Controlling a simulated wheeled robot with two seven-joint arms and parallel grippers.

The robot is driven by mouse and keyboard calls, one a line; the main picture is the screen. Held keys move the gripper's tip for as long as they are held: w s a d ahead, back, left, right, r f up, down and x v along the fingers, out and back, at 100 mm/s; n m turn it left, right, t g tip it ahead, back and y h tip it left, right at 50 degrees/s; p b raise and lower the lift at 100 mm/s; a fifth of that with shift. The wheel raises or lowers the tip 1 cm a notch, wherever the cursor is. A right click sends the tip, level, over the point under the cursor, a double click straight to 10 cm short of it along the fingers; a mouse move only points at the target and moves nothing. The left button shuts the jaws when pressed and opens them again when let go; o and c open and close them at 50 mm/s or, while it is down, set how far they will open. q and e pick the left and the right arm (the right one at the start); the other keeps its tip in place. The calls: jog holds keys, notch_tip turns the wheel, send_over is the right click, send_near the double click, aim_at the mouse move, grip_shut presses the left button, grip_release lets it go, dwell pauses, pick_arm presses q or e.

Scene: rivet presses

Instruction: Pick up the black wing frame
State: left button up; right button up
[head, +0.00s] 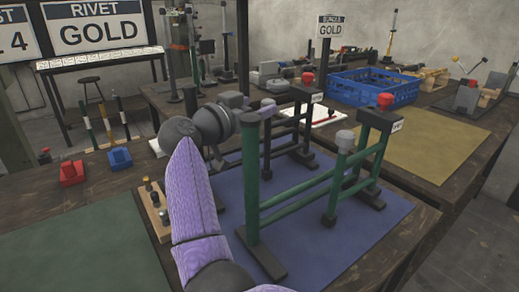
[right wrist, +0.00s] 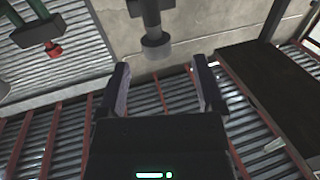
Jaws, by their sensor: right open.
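The black wing frame (head: 295,124) stands upright on the blue mat, behind the green frame (head: 310,190). It has a grey cap on its near post and a red knob with a white tag at its far end. My right gripper (head: 231,108) is left of the frames, close to their near post tops. In the right wrist view my right gripper (right wrist: 162,88) is open, with nothing between its fingers. A dark post with a grey cap (right wrist: 156,42) shows ahead of the fingers, apart from them; I cannot tell which frame it belongs to. My left gripper is not in view.
The blue mat (head: 350,240) lies on the dark wooden bench. A blue crate (head: 375,88) and a yellow mat (head: 425,148) are at the right. Red (head: 71,172) and blue (head: 119,158) blocks sit left. The green mat (head: 85,245) is bare.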

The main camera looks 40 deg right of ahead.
aim_at(263, 104)
jog(key=d+b, duration=0.1)
jog(key=d, duration=0.1)
jog(key=d+b, duration=0.1)
jog(key=d, duration=0.1)
jog(key=shift+w+d+f, duration=0.15)
jog(key=shift+w+d, duration=0.05)
jog(key=shift+c, duration=0.7)
jog(key=c, duration=0.5)
grip_shut()
